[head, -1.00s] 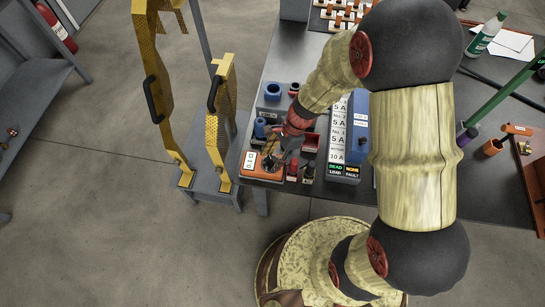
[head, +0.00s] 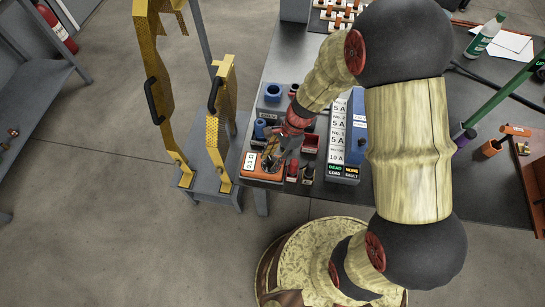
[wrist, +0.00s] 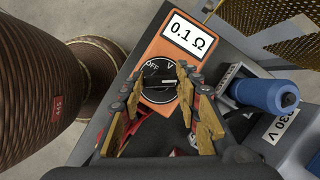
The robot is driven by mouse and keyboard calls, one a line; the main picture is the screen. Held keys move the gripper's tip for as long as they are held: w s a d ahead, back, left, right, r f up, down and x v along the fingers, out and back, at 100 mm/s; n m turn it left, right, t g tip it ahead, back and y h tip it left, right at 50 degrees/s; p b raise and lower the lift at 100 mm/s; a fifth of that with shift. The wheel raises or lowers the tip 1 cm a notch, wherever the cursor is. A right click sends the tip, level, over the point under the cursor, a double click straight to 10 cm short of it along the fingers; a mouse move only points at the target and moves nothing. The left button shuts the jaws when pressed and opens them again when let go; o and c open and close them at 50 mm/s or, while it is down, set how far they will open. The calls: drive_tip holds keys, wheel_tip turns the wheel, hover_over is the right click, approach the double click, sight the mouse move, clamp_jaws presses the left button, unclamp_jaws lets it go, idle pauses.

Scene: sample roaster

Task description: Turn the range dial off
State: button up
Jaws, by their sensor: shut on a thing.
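The orange multimeter (head: 257,171) lies at the table's front left corner. In the wrist view the multimeter (wrist: 152,51) shows 0.1 Ω on its white display (wrist: 188,39). Its black round range dial (wrist: 158,81) is below the display, with OFF at its upper left and V at its top. A pale mark on the dial seems to point right, away from OFF. My gripper (wrist: 160,77) has one finger on each side of the dial and is shut on it. In the head view my gripper (head: 269,161) covers the dial, so its setting is hidden there.
A grey panel with current labels (head: 341,150) stands right of the multimeter. Yellow guards (head: 212,140) with black handles stand to the left.

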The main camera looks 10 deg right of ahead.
drive_tip(key=n+g+p, duration=0.1)
drive_tip(key=n+p, duration=0.1)
drive_tip(key=n, duration=0.1)
drive_tip(key=n+g+h+p, duration=0.1)
drive_tip(key=n+p, duration=0.1)
drive_tip(key=shift+w+a+r+n+p, duration=0.1)
drive_tip(key=shift+w+r+n+p, duration=0.05)
drive_tip(key=shift+n+p, duration=0.2)
drive_tip(key=n+h+p, duration=0.1)
drive_tip(key=n, duration=0.1)
drive_tip(key=n+g+p, duration=0.1)
drive_tip(key=n+p, duration=0.1)
drive_tip(key=n, duration=0.1)
drive_tip(key=shift+a+n+h, duration=0.1)
drive_tip(key=shift+n+h, duration=0.15)
drive_tip(key=shift+h, duration=0.15)
drive_tip(key=n+h+p, duration=0.2)
drive_tip(key=n, duration=0.3)
drive_tip(key=shift+a+n+p, duration=0.1)
drive_tip(key=shift+n+p, duration=0.2)
drive_tip(key=n+h+p, duration=0.1)
drive_tip(key=n, duration=0.2)
drive_tip(key=n+h+p, duration=0.1)
drive_tip(key=n, duration=0.2)
drive_tip(key=shift+a+t, duration=0.1)
drive_tip(key=shift+t, duration=0.2)
drive_tip(key=o, duration=1.2)
